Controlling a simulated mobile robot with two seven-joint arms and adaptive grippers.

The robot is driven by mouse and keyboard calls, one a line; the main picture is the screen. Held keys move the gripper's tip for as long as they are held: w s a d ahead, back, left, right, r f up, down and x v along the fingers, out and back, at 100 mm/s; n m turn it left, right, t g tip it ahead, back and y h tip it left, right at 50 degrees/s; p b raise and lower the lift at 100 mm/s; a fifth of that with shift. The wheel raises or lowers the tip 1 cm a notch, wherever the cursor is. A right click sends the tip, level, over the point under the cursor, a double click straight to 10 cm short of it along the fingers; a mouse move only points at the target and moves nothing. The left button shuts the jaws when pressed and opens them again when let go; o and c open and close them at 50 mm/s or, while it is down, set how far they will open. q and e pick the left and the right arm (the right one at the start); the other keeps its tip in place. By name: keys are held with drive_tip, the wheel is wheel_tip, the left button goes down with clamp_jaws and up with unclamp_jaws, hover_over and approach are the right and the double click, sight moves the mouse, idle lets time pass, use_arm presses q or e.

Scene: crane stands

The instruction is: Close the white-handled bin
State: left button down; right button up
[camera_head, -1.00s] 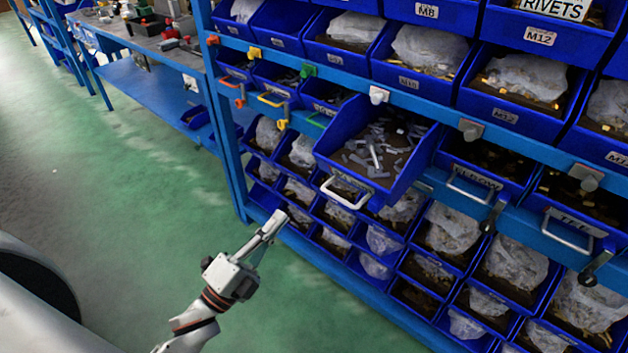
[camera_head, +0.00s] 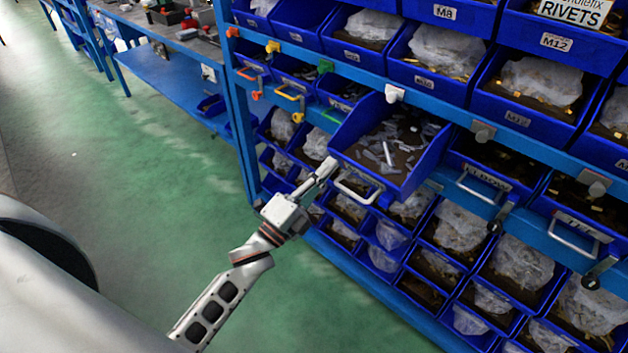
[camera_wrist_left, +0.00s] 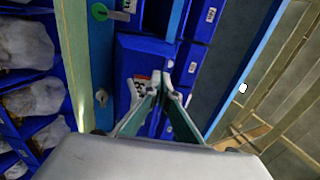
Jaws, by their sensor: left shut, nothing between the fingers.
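The white-handled bin (camera_head: 425,172) is blue and sticks out of the rack, pulled open, with loose grey and white pieces inside. Its white handle (camera_head: 358,195) hangs on the lower front. My left gripper (camera_head: 328,166) is shut and empty, with its tips close to the left end of the handle and the bin's front-left corner. I cannot tell whether they touch. In the left wrist view, the shut fingertips (camera_wrist_left: 162,84) point toward a blue bin surface (camera_wrist_left: 136,56). My right gripper is out of view.
Blue rack rows hold bins of bagged parts above, below and beside the open bin. Orange, yellow and green handles (camera_head: 288,92) are at its left, and grey handles (camera_head: 484,190) at its right. A blue workbench (camera_head: 165,82) stands far left. The green floor (camera_head: 150,170) is clear.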

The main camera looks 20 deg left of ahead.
use_arm(q)
drive_tip(key=shift+w+d+r, duration=0.15)
drive_tip(key=shift+w+r, duration=0.05)
drive_tip(key=shift+w, duration=0.2)
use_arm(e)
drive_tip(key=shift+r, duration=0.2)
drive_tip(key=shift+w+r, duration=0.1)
use_arm(q)
drive_tip(key=shift+w, duration=0.1)
